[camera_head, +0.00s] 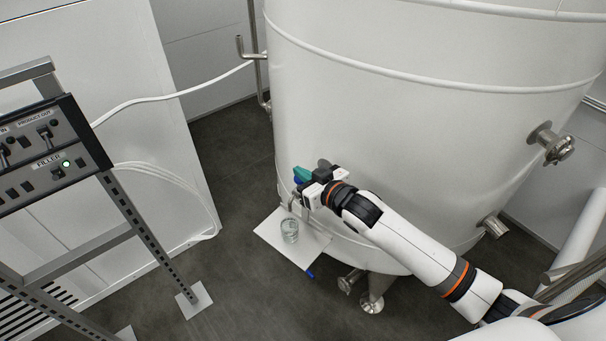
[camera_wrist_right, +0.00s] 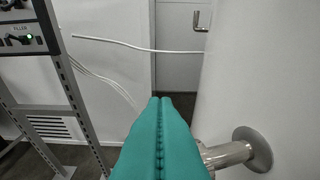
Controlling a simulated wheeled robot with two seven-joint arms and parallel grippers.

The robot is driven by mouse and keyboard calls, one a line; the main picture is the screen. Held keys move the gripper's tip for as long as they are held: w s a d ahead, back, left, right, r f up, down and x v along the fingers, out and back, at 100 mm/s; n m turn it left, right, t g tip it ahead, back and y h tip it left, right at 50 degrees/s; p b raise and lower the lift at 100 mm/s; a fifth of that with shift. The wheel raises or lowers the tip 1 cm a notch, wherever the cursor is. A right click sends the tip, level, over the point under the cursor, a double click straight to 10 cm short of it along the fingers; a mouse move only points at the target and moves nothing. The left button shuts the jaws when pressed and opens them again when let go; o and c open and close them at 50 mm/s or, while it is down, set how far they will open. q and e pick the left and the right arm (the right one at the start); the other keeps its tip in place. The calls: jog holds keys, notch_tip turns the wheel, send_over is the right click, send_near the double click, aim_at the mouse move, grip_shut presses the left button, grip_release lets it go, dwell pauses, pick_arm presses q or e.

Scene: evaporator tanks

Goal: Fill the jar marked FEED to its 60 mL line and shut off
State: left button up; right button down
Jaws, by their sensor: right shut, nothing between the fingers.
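A small clear glass jar (camera_head: 289,231) stands upright on a white shelf plate (camera_head: 270,236) at the foot of the big white tank (camera_head: 400,110). Its label, its lines and its liquid level are too small to read. A metal spout (camera_head: 290,203) shows just above the jar. My right gripper (camera_head: 302,175) is shut and empty, with teal fingers, close to the tank wall above the jar. In the right wrist view its teal fingers (camera_wrist_right: 160,105) are pressed together. A metal pipe stub (camera_wrist_right: 228,155) comes out of a round wall flange beside them. My left gripper is not in view.
At left a control panel (camera_head: 45,150) marked FILLER and PRODUCT OUT has switches and a lit green lamp (camera_head: 66,164), on a metal frame (camera_head: 150,239).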

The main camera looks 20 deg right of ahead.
jog(key=shift+f, duration=0.65)
